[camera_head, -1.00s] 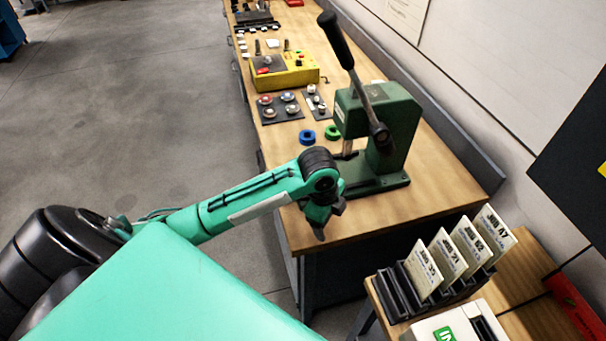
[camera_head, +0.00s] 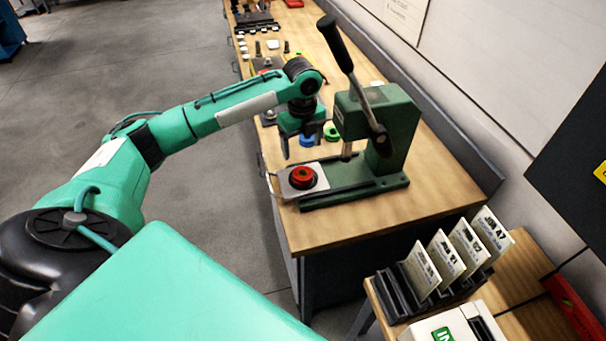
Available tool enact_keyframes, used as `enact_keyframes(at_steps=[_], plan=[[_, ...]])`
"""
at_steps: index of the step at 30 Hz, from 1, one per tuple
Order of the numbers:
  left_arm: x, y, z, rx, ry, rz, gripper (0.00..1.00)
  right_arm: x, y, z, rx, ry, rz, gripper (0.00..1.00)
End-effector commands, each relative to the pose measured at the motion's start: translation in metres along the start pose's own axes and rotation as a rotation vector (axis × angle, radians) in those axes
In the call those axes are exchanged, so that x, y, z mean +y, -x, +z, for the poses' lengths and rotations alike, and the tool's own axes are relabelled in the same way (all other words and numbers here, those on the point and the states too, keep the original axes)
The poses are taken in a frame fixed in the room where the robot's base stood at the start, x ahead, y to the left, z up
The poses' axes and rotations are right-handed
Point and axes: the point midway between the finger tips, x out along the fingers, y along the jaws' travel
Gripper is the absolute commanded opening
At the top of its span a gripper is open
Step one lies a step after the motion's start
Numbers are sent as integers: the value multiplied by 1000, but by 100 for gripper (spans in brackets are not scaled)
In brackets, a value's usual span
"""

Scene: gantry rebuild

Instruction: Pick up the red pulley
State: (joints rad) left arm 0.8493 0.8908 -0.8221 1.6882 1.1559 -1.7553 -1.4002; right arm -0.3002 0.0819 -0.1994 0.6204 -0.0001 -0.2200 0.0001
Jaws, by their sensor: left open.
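The red pulley (camera_head: 303,176), a red ring with a dark centre, sits on a pale square plate (camera_head: 288,188) at the left end of the green press's base. My left gripper (camera_head: 304,147) is open, pointing down. In the picture it is just above and beyond the red pulley, apart from it, with nothing seen between its fingers. My right gripper is out of view.
The green arbor press (camera_head: 385,125) with its long lever (camera_head: 340,55) stands just right of my gripper. A blue ring (camera_head: 307,140) and a green ring (camera_head: 331,132) lie behind. Job cards (camera_head: 445,256) stand in a rack at the lower right.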

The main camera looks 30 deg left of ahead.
Motion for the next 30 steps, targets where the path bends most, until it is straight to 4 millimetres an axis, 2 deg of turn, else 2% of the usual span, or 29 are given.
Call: enact_keyframes(at_steps=[3, 7, 14, 20, 24, 30], plan=[[1, -23, 0, 1, 1, 4, 78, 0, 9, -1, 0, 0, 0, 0], [0, -42, 0, 1, 1, 2, 78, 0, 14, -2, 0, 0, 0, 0], [-1, -56, -1, 1, 1, 1, 78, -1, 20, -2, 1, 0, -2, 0], [-2, -80, -1, 1, 1, 2, 78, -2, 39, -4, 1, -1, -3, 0], [-2, -99, 0, 0, 2, 1, 78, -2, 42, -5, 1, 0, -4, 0], [-2, -105, 0, -1, 1, -1, 78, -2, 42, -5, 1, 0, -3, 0]])
